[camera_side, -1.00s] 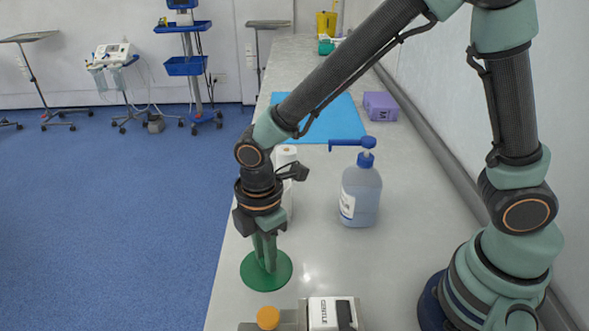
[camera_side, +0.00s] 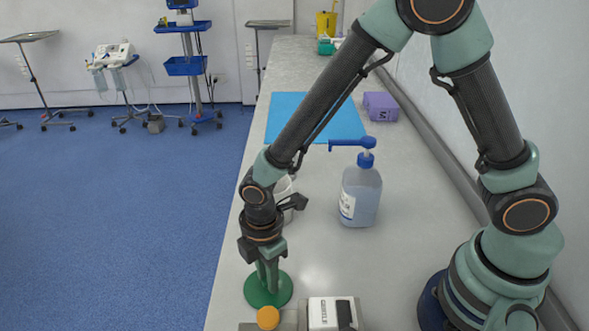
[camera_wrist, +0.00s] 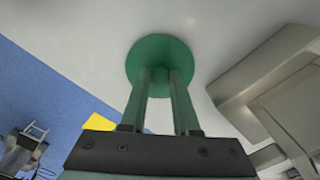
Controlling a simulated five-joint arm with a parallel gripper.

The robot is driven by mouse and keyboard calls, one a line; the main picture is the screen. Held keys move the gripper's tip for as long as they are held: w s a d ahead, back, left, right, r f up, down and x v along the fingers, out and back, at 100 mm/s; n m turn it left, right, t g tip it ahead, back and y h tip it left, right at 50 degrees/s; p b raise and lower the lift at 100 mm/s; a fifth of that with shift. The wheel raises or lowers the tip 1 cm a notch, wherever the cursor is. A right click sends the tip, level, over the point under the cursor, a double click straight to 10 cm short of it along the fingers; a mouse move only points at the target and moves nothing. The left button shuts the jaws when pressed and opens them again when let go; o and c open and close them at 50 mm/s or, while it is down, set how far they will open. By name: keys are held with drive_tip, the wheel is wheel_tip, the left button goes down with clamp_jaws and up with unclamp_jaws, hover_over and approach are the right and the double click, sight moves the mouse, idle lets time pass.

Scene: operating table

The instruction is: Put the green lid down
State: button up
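The green lid (camera_side: 284,291) is a flat round disc near the table's left edge, at the front of the side view. My gripper (camera_side: 268,283) points down onto it, with its fingertips at the lid's middle. In the wrist view my gripper (camera_wrist: 162,78) shows two green fingers close together against the lid (camera_wrist: 160,48), with a narrow gap between them. They are shut on the lid's middle; the part they grip is hidden. The lid looks about level and low over the grey table (camera_side: 400,230). I cannot tell whether it touches the surface.
An orange cap (camera_side: 268,318) and a white labelled box (camera_side: 330,314) are close in front of the lid. A pump bottle (camera_side: 361,194) stands behind to the right. A white container (camera_side: 284,187) is partly hidden behind my arm. A blue mat (camera_side: 345,122) and purple box (camera_side: 380,106) lie farther back.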

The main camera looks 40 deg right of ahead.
drive_tip(key=shift+o, duration=1.2)
drive_tip(key=shift+r, duration=0.1)
wheel_tip(320, 180, up, 12)
drive_tip(key=s+d+r+m+t, duration=0.1)
drive_tip(key=d+r+m+t, duration=0.1)
drive_tip(key=d+r+m, duration=0.3)
drive_tip(key=s+d+r+m+t, duration=0.1)
drive_tip(key=d+r+m+t, duration=0.2)
drive_tip(key=d+r+m, duration=0.3)
drive_tip(key=d+m, duration=0.5)
drive_tip(key=d, duration=0.3)
drive_tip(key=shift+s+d+r+m+t, duration=0.25)
drive_tip(key=shift+s+d+m+t, duration=0.05)
drive_tip(key=shift+d+m, duration=0.1)
